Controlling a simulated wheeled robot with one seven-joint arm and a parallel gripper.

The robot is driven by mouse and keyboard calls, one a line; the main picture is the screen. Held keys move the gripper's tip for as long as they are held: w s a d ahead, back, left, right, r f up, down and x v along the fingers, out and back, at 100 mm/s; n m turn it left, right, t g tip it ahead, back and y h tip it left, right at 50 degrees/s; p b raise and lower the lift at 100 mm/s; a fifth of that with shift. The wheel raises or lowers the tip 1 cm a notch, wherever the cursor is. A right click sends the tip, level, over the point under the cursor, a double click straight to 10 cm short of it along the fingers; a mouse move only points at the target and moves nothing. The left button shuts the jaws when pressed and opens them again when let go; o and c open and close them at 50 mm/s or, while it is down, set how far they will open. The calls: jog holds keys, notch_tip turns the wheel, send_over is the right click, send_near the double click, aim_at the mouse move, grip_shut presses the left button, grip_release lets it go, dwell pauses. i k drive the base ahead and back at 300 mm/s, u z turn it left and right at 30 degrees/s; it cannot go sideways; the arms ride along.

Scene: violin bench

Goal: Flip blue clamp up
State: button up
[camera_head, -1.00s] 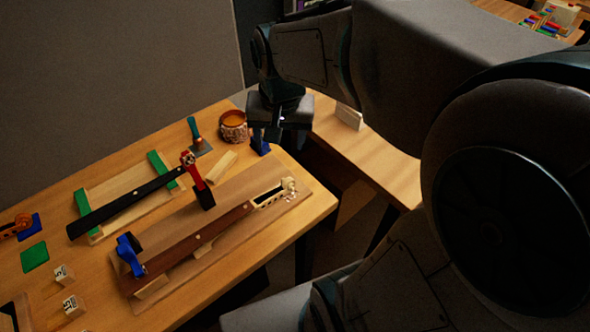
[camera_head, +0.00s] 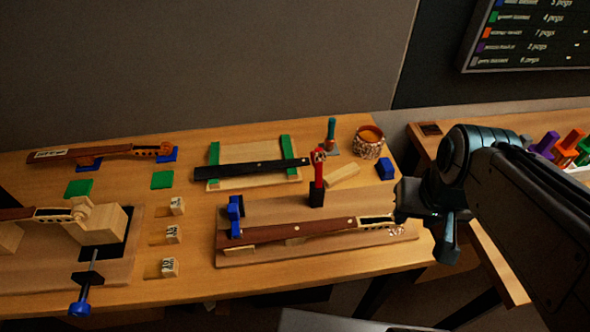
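A blue clamp (camera_head: 236,215) stands at the left end of a brown violin neck (camera_head: 290,231), which lies on a wooden board (camera_head: 330,250). A red clamp (camera_head: 318,175) with a black base stands further right by the same neck. Another clamp with a blue end (camera_head: 80,308) and a dark bar juts from the left fixture toward the front edge. My gripper (camera_head: 446,245) points down beyond the right end of the board, well away from the blue clamp. I see it from the side, so its finger gap is hidden. I see nothing held in it.
Lettered blocks (camera_head: 170,267) stand left of the board. A blue block (camera_head: 385,168), a patterned jar (camera_head: 369,142) and a green-handled tool (camera_head: 331,135) stand at the back right. A black fingerboard (camera_head: 265,168) lies behind. A second table (camera_head: 485,262) is at the right.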

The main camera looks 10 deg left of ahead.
aim_at(234, 208)
jog(key=k, duration=1.05)
jog(key=u, duration=0.65)
jog(key=i, duration=0.75)
jog(key=u, duration=0.7)
jog(key=k, duration=0.35)
jog(key=z, duration=0.7)
